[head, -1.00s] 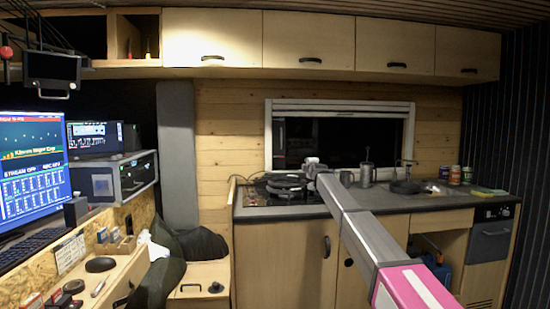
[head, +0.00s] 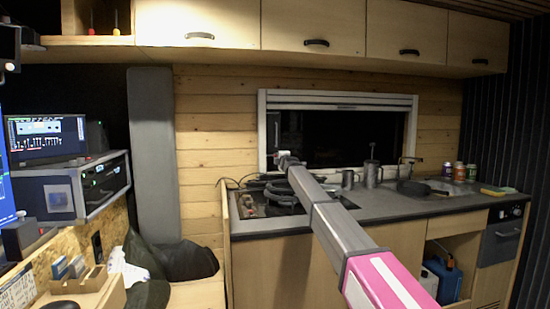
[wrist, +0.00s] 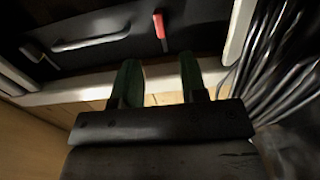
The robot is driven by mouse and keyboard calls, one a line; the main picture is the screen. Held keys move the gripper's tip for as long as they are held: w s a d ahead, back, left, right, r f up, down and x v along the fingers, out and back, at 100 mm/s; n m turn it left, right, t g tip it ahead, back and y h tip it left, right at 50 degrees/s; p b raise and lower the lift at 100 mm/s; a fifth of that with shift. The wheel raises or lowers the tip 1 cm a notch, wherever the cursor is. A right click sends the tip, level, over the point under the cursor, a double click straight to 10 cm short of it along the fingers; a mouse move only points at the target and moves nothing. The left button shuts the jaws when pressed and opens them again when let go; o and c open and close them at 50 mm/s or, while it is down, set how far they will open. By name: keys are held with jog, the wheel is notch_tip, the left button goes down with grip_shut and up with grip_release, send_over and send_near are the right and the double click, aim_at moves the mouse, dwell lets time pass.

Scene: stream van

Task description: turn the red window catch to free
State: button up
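The red window catch (wrist: 160,27) shows in the wrist view, on the dark window pane (wrist: 110,40) above the pale lower frame. It is a small upright red piece, just beyond and between my fingertips, apart from them. My gripper (wrist: 160,80) has its two green fingers spread apart with nothing between them. In the head view my gripper end (head: 287,160) is in front of the lower left of the window (head: 338,140).
Several grey cables (wrist: 283,55) hang at the right in the wrist view.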

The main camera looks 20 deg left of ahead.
aim_at(276, 156)
jog(key=x, duration=0.9)
jog(key=shift+w+a, duration=0.25)
grip_shut()
